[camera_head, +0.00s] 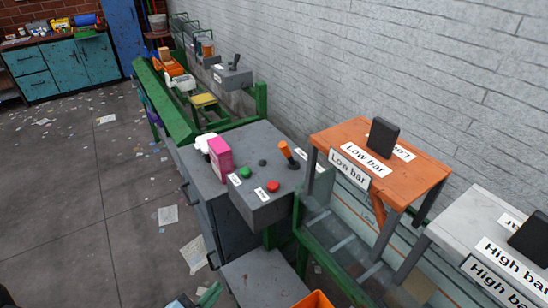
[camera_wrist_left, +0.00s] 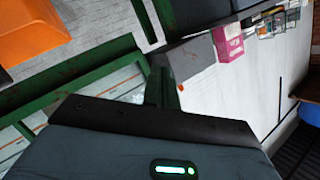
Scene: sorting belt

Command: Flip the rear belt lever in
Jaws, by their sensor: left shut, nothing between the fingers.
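A grey control box (camera_head: 262,204) carries a lever with an orange handle (camera_head: 287,152), a green button and a red button. A second grey box (camera_head: 231,77) farther back by the wall carries a dark lever (camera_head: 235,62). Which one is the rear belt lever cannot be read from any label. My left gripper (camera_head: 208,296) is only partly visible at the bottom edge of the head view, low and well in front of both levers. In the left wrist view its fingers (camera_wrist_left: 164,90) are together and empty. My right gripper is out of view.
A pink box (camera_head: 218,157) stands on the grey cabinet, and shows in the wrist view (camera_wrist_left: 228,42). The green-framed belt (camera_head: 172,110) holds several items. An orange "Low bar" stand (camera_head: 422,181) and a white "High bar" stand (camera_head: 466,215) are at right. Papers litter the open floor at left.

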